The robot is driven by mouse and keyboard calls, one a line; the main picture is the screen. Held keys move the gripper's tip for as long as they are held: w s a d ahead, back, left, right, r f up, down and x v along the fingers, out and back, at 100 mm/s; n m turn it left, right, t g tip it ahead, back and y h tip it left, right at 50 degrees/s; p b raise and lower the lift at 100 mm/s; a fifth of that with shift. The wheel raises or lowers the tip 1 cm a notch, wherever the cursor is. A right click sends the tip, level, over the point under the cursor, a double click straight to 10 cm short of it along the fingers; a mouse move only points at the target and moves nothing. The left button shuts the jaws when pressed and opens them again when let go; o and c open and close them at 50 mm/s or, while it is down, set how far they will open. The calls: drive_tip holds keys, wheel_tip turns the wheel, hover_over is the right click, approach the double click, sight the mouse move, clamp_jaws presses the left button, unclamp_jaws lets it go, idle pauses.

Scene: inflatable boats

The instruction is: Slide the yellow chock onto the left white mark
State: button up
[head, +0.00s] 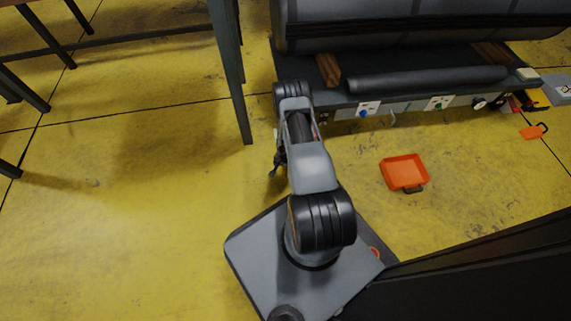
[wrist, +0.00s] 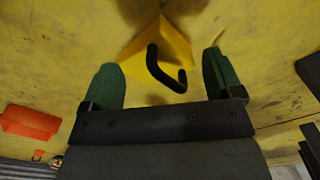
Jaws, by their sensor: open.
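The yellow chock (wrist: 178,45), a wedge with a curved black handle (wrist: 163,70), lies on the yellow floor in the wrist view. My gripper (wrist: 160,68) is open, with one green finger on each side of the handle and visible gaps to both. In the head view my arm hides most of the gripper, and I cannot make out the chock there. I cannot pick out a white floor mark in either view.
A low dark platform (head: 420,92) carries a large grey tube (head: 420,25) and has white plates with knobs along its front edge. An orange tray (head: 404,171) lies on the floor at right. A table leg (head: 232,75) stands left of my arm.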

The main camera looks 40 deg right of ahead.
drive_tip(key=shift+f+b, duration=0.6)
drive_tip(key=shift+f, duration=1.1)
drive_tip(key=c, duration=1.1)
